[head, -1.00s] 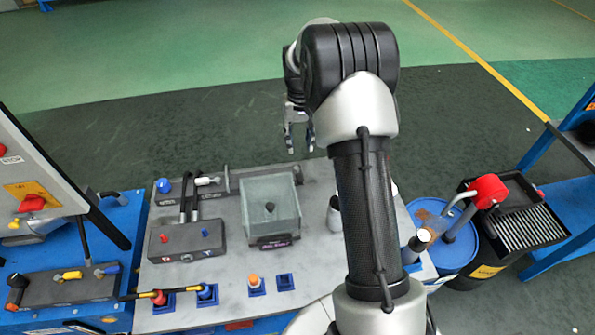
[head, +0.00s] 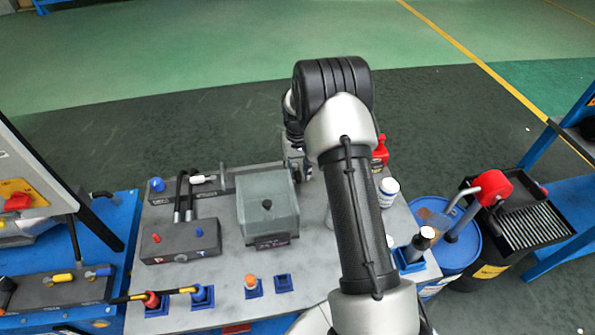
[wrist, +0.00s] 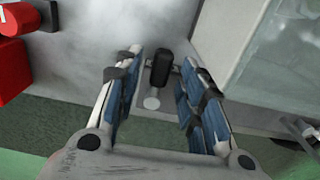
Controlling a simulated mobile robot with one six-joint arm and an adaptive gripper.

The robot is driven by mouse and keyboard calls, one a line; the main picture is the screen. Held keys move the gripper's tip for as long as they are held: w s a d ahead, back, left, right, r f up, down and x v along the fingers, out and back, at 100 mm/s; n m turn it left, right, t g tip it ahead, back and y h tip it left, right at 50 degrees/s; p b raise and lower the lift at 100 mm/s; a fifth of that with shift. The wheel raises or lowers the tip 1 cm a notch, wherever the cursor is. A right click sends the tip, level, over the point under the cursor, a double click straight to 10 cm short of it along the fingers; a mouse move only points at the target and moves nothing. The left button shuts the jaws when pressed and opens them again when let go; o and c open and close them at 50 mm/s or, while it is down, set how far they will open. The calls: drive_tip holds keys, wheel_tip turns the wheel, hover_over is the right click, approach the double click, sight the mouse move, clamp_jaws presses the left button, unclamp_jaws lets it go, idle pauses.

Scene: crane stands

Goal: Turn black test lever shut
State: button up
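A black lever handle (wrist: 159,70) shows in the wrist view, with a pale rounded end piece (wrist: 151,103) beside it. My gripper (wrist: 161,60) is open, with one finger on each side of the handle. Gaps show between the handle and both fingers, so nothing is gripped. In the head view my gripper (head: 299,164) is at the far edge of the grey bench top (head: 225,280), just right of a clear box (head: 268,205). My arm hides the lever in that view.
The clear box wall (wrist: 275,60) stands close to the right finger in the wrist view. A grey valve block (head: 180,241) is at the left. A blue drum (head: 455,248) stands off the bench's right side.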

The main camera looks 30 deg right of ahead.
drive_tip(key=shift+c, duration=0.2)
clamp_jaws()
idle(0.6)
